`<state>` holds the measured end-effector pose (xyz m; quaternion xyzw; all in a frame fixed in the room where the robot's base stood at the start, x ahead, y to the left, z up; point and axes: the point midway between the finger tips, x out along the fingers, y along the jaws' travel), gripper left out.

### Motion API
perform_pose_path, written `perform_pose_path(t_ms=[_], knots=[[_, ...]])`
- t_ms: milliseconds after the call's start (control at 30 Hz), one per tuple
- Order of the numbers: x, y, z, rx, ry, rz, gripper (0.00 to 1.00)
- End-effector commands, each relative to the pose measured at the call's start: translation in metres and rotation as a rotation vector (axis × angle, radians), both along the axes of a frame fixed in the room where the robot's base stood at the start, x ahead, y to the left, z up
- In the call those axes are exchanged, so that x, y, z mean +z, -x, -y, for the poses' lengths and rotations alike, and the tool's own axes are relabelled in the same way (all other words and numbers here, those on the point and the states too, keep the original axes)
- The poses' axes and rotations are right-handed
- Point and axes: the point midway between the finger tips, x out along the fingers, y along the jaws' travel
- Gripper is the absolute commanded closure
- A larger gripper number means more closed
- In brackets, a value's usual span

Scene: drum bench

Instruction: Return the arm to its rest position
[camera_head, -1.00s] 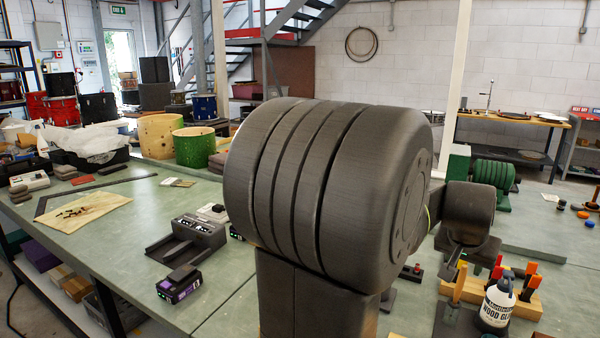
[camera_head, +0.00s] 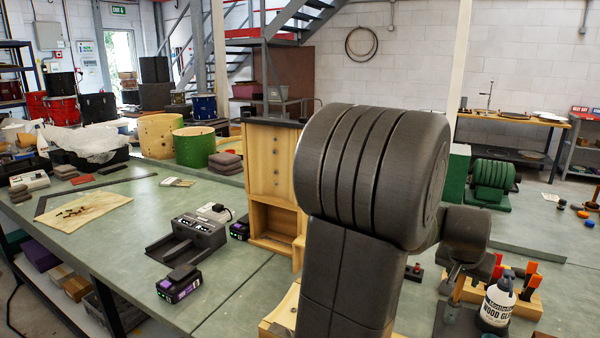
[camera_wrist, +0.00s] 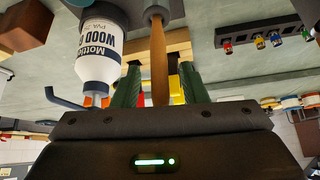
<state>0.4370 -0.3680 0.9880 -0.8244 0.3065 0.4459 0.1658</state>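My arm fills the middle of the head view, raised and bent, with its dark wrist over the right part of the bench. My gripper (camera_wrist: 158,67) shows in the wrist view with two green fingers spread apart. A brown wooden handle (camera_wrist: 159,65) with a grey round end appears between the fingers, with gaps on both sides. I see no grip on it. In the head view the fingers are mostly hidden behind the wrist, near the tool block.
A wood glue bottle (camera_head: 496,302) stands close to my wrist, beside a wooden block (camera_head: 522,300) with red and orange-handled tools. A wooden cabinet (camera_head: 271,185) stands behind my arm. A charger (camera_head: 190,238) and battery (camera_head: 179,285) lie left.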

Motion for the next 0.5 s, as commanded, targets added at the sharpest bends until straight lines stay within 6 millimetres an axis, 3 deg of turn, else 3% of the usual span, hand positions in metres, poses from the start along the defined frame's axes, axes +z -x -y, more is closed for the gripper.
perform_pose_path(t_ms=[67, 100, 500], knots=[[-0.013, -0.006, 0.005, 0.000, -0.002, -0.002, 0.61], [0.003, -0.005, 0.004, 0.000, 0.001, 0.002, 0.61], [0.054, -0.004, 0.004, 0.000, 0.001, 0.001, 0.61]])
